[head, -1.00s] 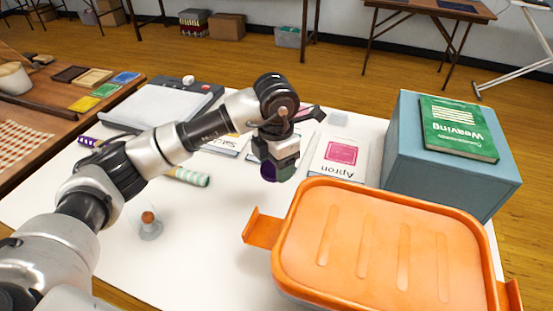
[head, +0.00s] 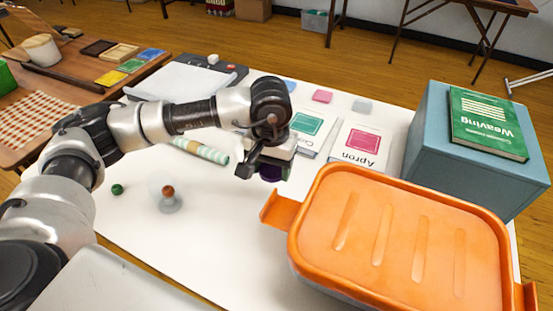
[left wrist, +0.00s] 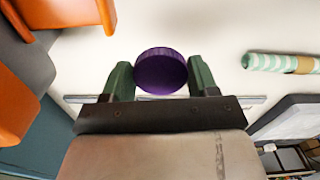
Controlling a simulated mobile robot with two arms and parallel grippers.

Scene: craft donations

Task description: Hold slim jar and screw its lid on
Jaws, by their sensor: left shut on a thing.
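My left gripper (head: 264,168) is shut on a purple round thing with a ribbed edge, which looks like a lid. In the left wrist view this purple lid (left wrist: 161,71) sits between the two green-grey fingers, top towards the camera. In the head view it hangs under the gripper, above the white table. What is beneath it is hidden. A small clear jar-like thing (head: 170,204) with an orange-brown top stands upright on the table, left of and nearer than the gripper. I cannot tell whether it is the slim jar. My right gripper is not in view.
An orange-lidded box (head: 400,245) stands close right of the gripper, with a blue-grey box (head: 432,135) behind it. The white table (head: 220,240) is clear in front. A striped roll (head: 203,151) and a small green thing (head: 117,189) lie left. Booklets (head: 350,158) lie behind.

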